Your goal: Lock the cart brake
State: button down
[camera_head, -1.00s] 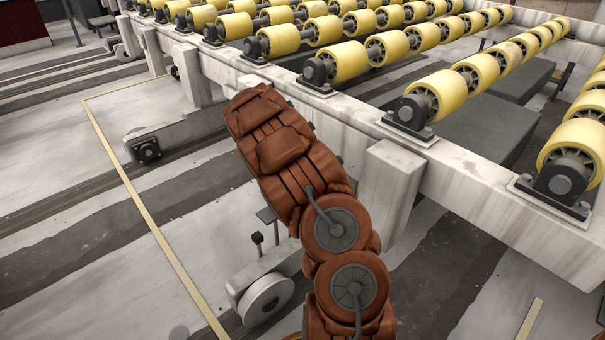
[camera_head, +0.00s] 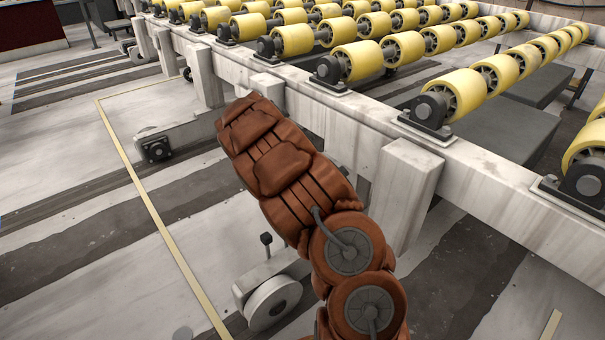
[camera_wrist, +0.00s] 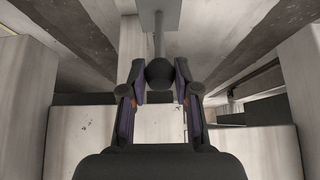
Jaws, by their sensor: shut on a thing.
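In the wrist view my gripper (camera_wrist: 160,68) is closed in from both sides on a dark round knob (camera_wrist: 160,74). A thin grey rod (camera_wrist: 159,38) runs from the knob to a flat grey plate (camera_wrist: 158,12) at the top of the picture. In the head view my arm covers the gripper and the gripped knob. The cart (camera_head: 375,118) is a pale frame carrying yellow rollers. A pale wheel (camera_head: 273,303) sits low beside my arm, with a small dark-topped upright piece (camera_head: 266,240) above its bracket. I cannot tell whether the brake is locked.
A pale cart leg (camera_head: 405,195) stands close to the right of my arm. Yellow rollers (camera_head: 357,61) line the cart top. The striped floor (camera_head: 80,235) to the left is open, with a yellow line (camera_head: 165,232) across it.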

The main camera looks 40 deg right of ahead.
jog(key=shift+a+f, duration=0.2)
jog(key=shift+a, duration=0.05)
jog(key=c, duration=1.2)
grip_release()
jog(key=o, duration=0.4)
jog(key=shift+d+r, duration=0.1)
jog(key=shift+d, duration=0.05)
jog(key=shift+c, duration=0.2)
jog(key=v, duration=1.2)
jog(key=shift+r, duration=0.1)
